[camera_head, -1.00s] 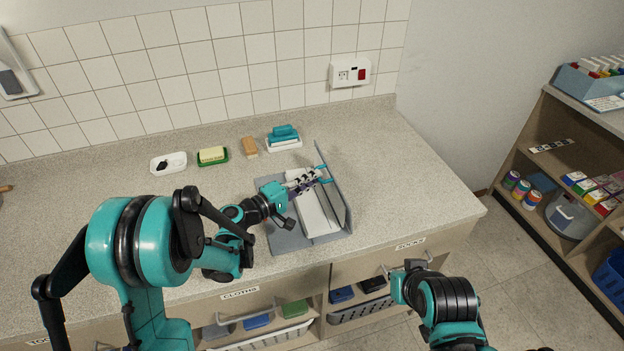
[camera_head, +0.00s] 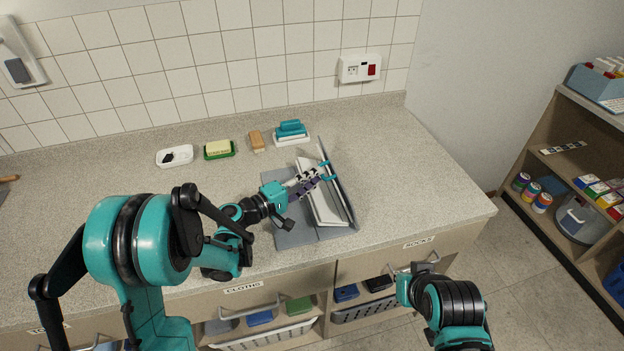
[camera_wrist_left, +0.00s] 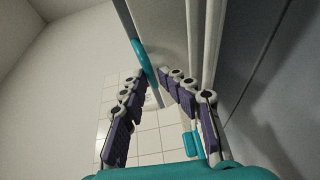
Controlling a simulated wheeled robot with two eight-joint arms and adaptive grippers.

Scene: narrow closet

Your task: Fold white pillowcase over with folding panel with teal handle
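The grey folding board (camera_head: 287,232) lies on the counter near its front edge, with panels standing up at its right side. The white pillowcase (camera_head: 318,202) lies tilted against the raised panels (camera_head: 343,190). The teal handle (camera_head: 326,164) sits on the upper edge of a raised panel. My left gripper (camera_head: 322,174) reaches it from the left. In the left wrist view its fingers converge on both sides of the teal handle (camera_wrist_left: 143,58), and pale edges stand to the right. My right gripper (camera_head: 413,268) hangs in front of the counter, empty; its finger gap is unclear.
A white dish (camera_head: 174,156), a green dish with a yellow block (camera_head: 219,149), a tan block (camera_head: 257,141) and a teal brush on a white tray (camera_head: 291,132) stand behind the board. The counter right of the board is clear. Shelves (camera_head: 560,150) stand far right.

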